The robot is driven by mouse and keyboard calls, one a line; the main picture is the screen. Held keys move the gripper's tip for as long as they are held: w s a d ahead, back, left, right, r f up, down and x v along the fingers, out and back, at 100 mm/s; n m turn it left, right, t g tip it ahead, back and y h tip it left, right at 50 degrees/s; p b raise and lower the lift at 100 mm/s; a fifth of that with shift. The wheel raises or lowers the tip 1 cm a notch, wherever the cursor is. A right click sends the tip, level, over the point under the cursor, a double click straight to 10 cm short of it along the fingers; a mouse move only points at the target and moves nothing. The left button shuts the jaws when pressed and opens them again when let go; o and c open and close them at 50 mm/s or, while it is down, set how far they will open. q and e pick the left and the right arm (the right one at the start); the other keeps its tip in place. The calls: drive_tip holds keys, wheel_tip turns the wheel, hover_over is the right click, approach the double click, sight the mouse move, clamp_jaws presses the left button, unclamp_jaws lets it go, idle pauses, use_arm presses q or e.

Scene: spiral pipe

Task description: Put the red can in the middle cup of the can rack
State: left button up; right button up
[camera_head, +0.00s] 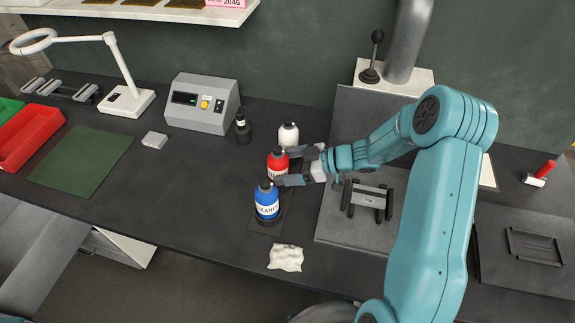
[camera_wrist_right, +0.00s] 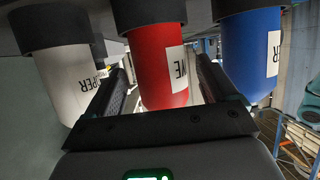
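The red can (camera_head: 277,161) stands in the middle of the dark can rack (camera_head: 258,228), between the white can (camera_head: 288,135) and the blue can (camera_head: 267,199). In the right wrist view, which is upside down, the red can (camera_wrist_right: 157,65) meets the black middle cup, with the white can (camera_wrist_right: 72,82) and blue can (camera_wrist_right: 245,60) in cups on either side. My right gripper (camera_head: 284,167) reaches in from the right, with one finger on each side of the red can. Gaps show between the fingers and the can, so it looks open. My left gripper is out of view.
A small dark bottle (camera_head: 242,128) and a grey control box (camera_head: 202,103) stand left of the rack. A white cloth (camera_head: 286,258) lies in front. A dark bracket (camera_head: 367,200) sits on the grey plate at right.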

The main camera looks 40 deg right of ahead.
drive_tip(key=shift+d+r, duration=0.1)
drive_tip(key=shift+r, duration=0.1)
drive_tip(key=b+v, duration=0.1)
drive_tip(key=v, duration=1.1)
drive_tip(key=shift+s, duration=0.1)
